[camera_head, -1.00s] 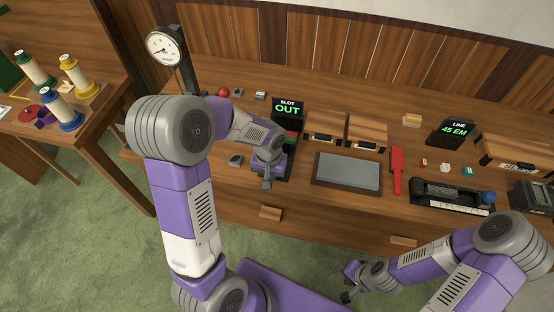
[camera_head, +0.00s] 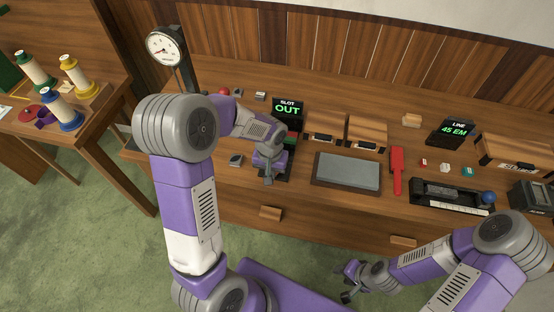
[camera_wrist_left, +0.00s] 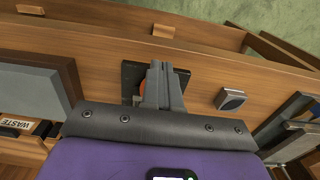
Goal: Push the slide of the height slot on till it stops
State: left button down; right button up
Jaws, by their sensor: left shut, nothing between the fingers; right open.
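The height slot (camera_head: 292,137) is a dark block with green and red on it, largely hidden behind my left gripper and forearm. Its sign (camera_head: 287,108) reads SLOT OUT in green. My left gripper (camera_head: 268,179) points down at the front part of the slot, shut and empty. In the left wrist view its closed fingers (camera_wrist_left: 163,68) stand over the slot's dark base (camera_wrist_left: 131,78), with an orange-red part (camera_wrist_left: 181,84) partly hidden behind them. I cannot tell whether the fingers touch the slide. My right gripper (camera_head: 346,283) is open and empty, low in front of the bench.
A grey slab (camera_head: 347,172) lies right of the slot, with a red tool (camera_head: 397,170) beyond it. A small grey block (camera_head: 236,160) sits left of the slot. Wooden boxes (camera_head: 325,126) stand behind the slab. A dial gauge (camera_head: 164,48) stands back left.

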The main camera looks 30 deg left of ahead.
pick_arm(q)
jog(key=shift+w, duration=0.25)
dwell(0.3)
jog(key=shift+w+a, duration=0.1)
jog(key=shift+w, duration=0.15)
jog(key=shift+w+a, duration=0.15)
jog(key=shift+w, duration=0.5)
jog(key=shift+w+a, duration=0.15)
jog(key=shift+w, duration=0.5)
dwell(1.3)
jog(key=shift+w+a+p, duration=0.1)
jog(key=shift+w+p, duration=0.15)
jog(key=shift+p, duration=0.05)
jog(key=shift+w, duration=0.2)
jog(key=shift+w+a, duration=0.1)
jog(key=shift+w, duration=0.1)
dwell(0.3)
jog(key=shift+w+a+p, duration=0.2)
jog(key=shift+w, duration=0.6)
jog(key=shift+w+a+p, duration=0.15)
jog(key=shift+w+p, duration=0.05)
jog(key=shift+w, duration=0.6)
dwell(2.0)
